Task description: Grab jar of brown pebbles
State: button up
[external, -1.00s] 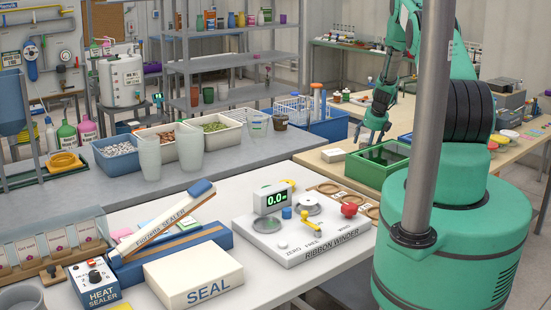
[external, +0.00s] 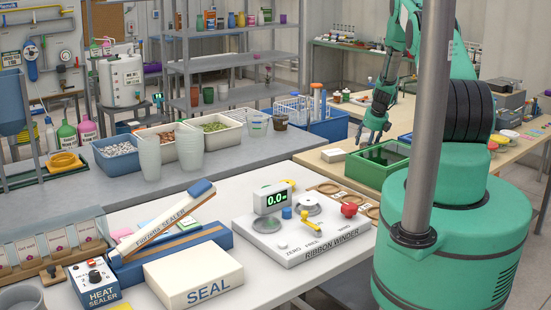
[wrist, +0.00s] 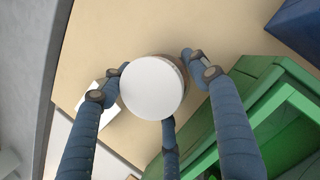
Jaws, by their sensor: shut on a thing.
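A jar with a round white lid (wrist: 152,88) is in the middle of the wrist view, seen from above. A thin strip of its brownish side shows past the lid's upper right edge. Its contents are mostly hidden under the lid. My gripper (wrist: 157,78) has its blue fingers around the jar, on the left, the right and below, and is shut on it. In the external view my gripper (external: 373,138) is low over the tan bench, beside the green tray; the jar cannot be made out there.
The green tray (external: 358,168) stands close beside my gripper; its frame (wrist: 265,100) fills the right of the wrist view. A small white box (external: 333,155) is to the left on the bench. A blue bin (external: 325,128) stands behind it.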

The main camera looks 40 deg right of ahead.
jog(key=shift+r, duration=0.2)
jog(key=shift+r+b, duration=0.5)
jog(key=shift+r, duration=4.35)
jog(key=shift+w+a, duration=0.1)
jog(key=shift+w, duration=0.05)
